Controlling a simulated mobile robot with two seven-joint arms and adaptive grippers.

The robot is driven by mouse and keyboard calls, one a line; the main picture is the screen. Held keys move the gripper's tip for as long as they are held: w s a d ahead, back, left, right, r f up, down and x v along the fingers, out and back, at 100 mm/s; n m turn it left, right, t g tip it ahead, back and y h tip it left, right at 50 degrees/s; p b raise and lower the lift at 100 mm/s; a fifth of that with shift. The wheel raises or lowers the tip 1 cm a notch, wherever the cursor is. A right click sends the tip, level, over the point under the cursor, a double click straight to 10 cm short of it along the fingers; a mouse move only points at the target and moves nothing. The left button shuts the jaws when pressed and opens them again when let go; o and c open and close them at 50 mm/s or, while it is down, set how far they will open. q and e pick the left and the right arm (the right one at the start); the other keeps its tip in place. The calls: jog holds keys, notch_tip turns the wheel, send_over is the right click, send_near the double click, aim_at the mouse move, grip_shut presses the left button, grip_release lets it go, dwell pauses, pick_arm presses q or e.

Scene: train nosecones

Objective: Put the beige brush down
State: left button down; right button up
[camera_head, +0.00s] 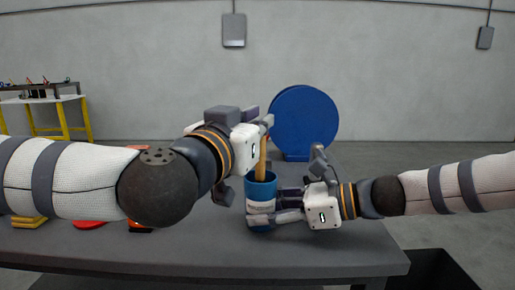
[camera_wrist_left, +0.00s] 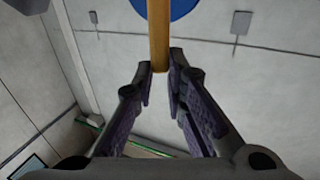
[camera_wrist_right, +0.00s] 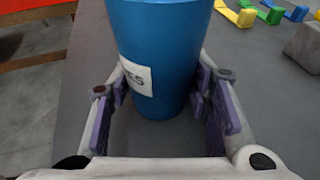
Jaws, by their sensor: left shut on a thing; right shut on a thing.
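The beige brush (camera_head: 262,160) stands upright with its handle between the fingers of my left gripper (camera_head: 266,124). The handle also shows in the left wrist view (camera_wrist_left: 159,35), where the left fingers (camera_wrist_left: 161,75) close on it. The lower end of the brush goes into a blue cup (camera_head: 261,190), and its bristles are hidden there. My right gripper (camera_head: 262,215) is shut around the cup low on its side. In the right wrist view the blue cup (camera_wrist_right: 160,60) with a white label sits between the right fingers (camera_wrist_right: 163,95).
A grey table (camera_head: 200,245) lies under both arms. A blue disc (camera_head: 304,120) on a stand is behind the cup. Yellow pieces (camera_head: 28,222) and a red piece (camera_head: 89,225) lie at the left, partly behind my left arm. A yellow-legged bench (camera_head: 62,117) stands far left.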

pick_arm(q)
notch_tip(320, 180, down, 4)
jog(key=shift+f, duration=0.15)
pick_arm(e)
jog(key=shift+f, duration=0.1)
pick_arm(q)
jog(key=c, duration=1.6)
grip_release()
jog(key=shift+c, duration=0.2)
jog(key=shift+s, duration=0.1)
jog(key=v, duration=0.7)
jog(key=shift+s, duration=0.15)
jog(key=shift+a, duration=0.1)
pick_arm(e)
jog(key=o, duration=0.9)
jog(key=shift+o, duration=0.2)
